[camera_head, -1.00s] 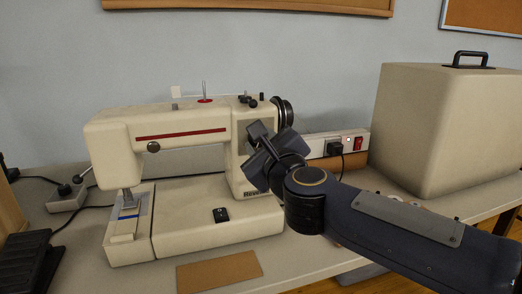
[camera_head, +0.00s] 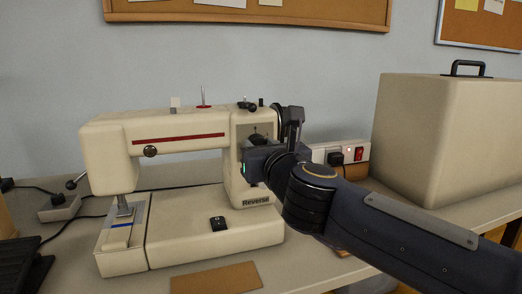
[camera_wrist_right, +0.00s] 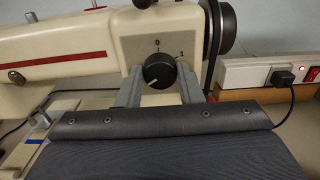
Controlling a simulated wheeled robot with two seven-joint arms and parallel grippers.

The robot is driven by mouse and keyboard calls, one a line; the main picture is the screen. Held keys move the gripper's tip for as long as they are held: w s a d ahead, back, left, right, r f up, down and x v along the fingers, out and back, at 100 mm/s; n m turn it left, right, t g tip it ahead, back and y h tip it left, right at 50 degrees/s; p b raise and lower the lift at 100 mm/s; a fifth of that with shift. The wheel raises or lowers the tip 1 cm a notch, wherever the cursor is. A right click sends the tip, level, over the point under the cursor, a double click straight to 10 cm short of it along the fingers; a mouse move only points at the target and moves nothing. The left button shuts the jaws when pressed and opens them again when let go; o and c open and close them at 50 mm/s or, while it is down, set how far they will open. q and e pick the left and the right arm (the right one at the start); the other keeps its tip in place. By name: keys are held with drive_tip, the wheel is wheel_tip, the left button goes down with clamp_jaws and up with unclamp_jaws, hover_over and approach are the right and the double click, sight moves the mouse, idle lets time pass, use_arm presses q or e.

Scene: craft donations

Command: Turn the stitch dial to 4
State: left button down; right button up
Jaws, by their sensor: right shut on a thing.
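The sewing machine (camera_head: 185,215) is cream with a red stripe and stands on the table. Its black round stitch dial (camera_wrist_right: 160,70) is on the front of the right column, with the numbers 0 and 1 readable above and to its right. A pale pointer line on the dial points to the lower left; other numbers are hidden or unreadable. My right gripper (camera_head: 252,147) is shut on the dial, with one grey finger on each side of it in the right wrist view. In the head view it hides most of the dial. My left gripper is not in view.
A black handwheel (camera_wrist_right: 227,28) is right of the dial. A power strip (camera_head: 326,152) with a plug and red switch is behind my right arm. A cream case (camera_head: 440,140) stands at right. A brown card (camera_head: 215,278) lies in front.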

idle(0.4)
drive_tip(key=o, duration=1)
drive_tip(key=p+v, duration=0.1)
drive_tip(key=v, duration=0.6)
drive_tip(key=shift+s+d, duration=0.1)
drive_tip(key=shift+s, duration=0.25)
